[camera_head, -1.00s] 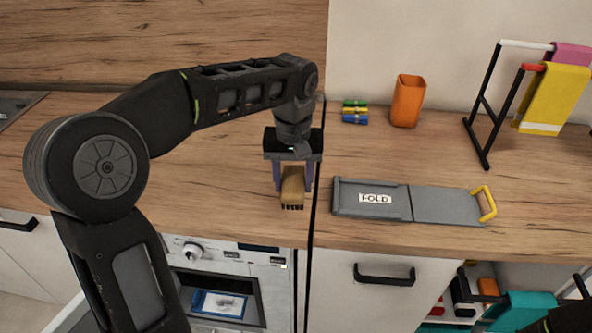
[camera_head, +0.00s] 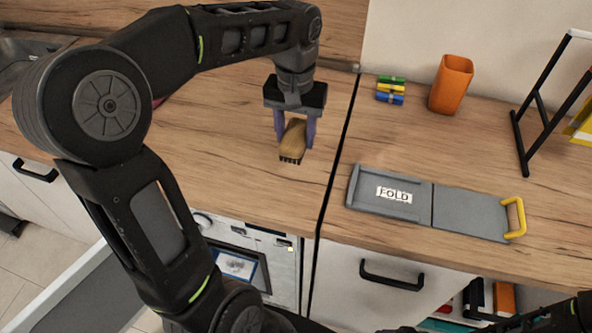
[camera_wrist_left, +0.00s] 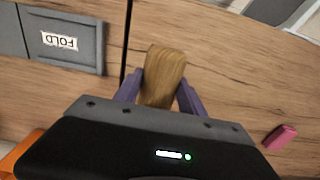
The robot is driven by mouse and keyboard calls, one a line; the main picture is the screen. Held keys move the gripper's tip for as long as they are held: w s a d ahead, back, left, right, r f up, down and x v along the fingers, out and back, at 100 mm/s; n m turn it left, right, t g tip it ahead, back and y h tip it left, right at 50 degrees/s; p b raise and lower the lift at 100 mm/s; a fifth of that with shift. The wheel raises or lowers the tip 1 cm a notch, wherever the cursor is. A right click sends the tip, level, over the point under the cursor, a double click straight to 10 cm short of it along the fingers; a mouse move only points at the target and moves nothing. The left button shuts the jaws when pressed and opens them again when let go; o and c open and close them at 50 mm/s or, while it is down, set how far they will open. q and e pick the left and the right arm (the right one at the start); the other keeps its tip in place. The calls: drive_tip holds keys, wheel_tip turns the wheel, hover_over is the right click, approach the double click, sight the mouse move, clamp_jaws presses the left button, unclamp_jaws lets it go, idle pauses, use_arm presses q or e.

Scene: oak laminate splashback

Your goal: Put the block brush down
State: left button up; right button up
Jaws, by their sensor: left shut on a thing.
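The block brush (camera_head: 294,139) has a wooden back and dark bristles pointing down. My left gripper (camera_head: 295,130) is shut on it, with a purple finger on each side. The brush is at the worktop, left of the dark seam; I cannot tell whether its bristles touch the surface. In the left wrist view the brush's wooden back (camera_wrist_left: 164,75) shows between the fingers of the left gripper (camera_wrist_left: 160,95), and its bristles are hidden. My right gripper is not clearly visible.
A grey folding board (camera_head: 470,211) marked FOLD, with a yellow handle, lies right of the seam. An orange cup (camera_head: 451,84), small coloured rolls (camera_head: 390,90) and a black rack (camera_head: 545,105) stand behind it. A pink block (camera_wrist_left: 280,137) shows in the wrist view. Worktop around the brush is clear.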

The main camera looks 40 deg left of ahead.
use_arm(q)
wheel_tip(320, 180, down, 6)
drive_tip(key=shift+r+p, duration=0.1)
drive_tip(key=shift+p, duration=0.2)
drive_tip(key=shift+f, duration=1.9)
drive_tip(key=shift+f, duration=0.2)
drive_tip(key=o, duration=1.2)
drive_tip(key=shift+r, duration=0.1)
wheel_tip(320, 180, up, 12)
drive_tip(key=shift+r, duration=0.15)
